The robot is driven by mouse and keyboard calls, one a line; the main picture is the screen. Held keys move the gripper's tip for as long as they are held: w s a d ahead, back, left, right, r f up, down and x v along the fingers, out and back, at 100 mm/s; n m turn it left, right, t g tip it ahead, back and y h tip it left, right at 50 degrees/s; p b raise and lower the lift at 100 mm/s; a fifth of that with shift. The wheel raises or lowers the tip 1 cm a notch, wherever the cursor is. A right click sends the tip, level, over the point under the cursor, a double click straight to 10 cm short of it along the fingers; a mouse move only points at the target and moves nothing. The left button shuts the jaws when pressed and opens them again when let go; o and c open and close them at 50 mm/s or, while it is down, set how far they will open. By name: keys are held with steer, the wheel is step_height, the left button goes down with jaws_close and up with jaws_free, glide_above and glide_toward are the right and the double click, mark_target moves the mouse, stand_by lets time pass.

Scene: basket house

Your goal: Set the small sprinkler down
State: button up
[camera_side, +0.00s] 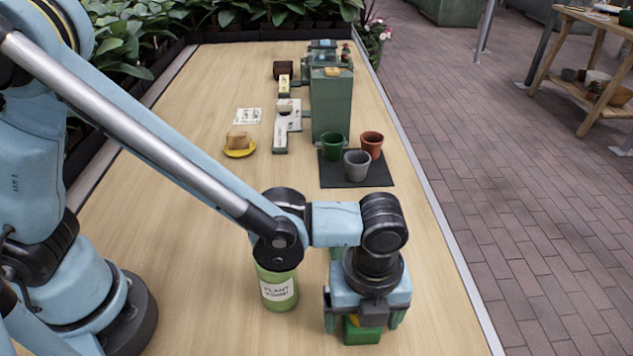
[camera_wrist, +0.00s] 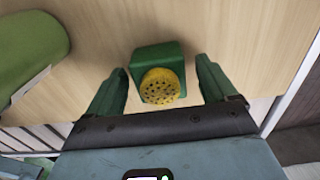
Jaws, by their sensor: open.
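The small sprinkler is a green block-shaped body with a round yellow perforated head. In the side view the sprinkler (camera_side: 362,334) is at the front right of the table, under my gripper and partly hidden by it. In the wrist view the sprinkler (camera_wrist: 160,72) stands between my gripper's two green fingers, with a gap on each side. My gripper (camera_side: 365,318) points down and is open. It also shows in the wrist view (camera_wrist: 160,88). The sprinkler appears to rest on the wooden table (camera_side: 215,265).
A green plant food can (camera_side: 279,290) stands just left of my gripper. Green, grey and red pots (camera_side: 357,165) stand on a dark mat (camera_side: 340,180) farther back. A yellow dish (camera_side: 240,153) holds a tan block. The table's right edge (camera_side: 470,285) is close.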

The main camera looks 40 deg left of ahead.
step_height(320, 180, up, 12)
steer(key=w+a+n+t, duration=0.2)
steer(key=a+n+t, duration=0.5)
steer(key=a+n, duration=2)
steer(key=shift+a+r, duration=0.45)
steer(key=shift+a, duration=0.25)
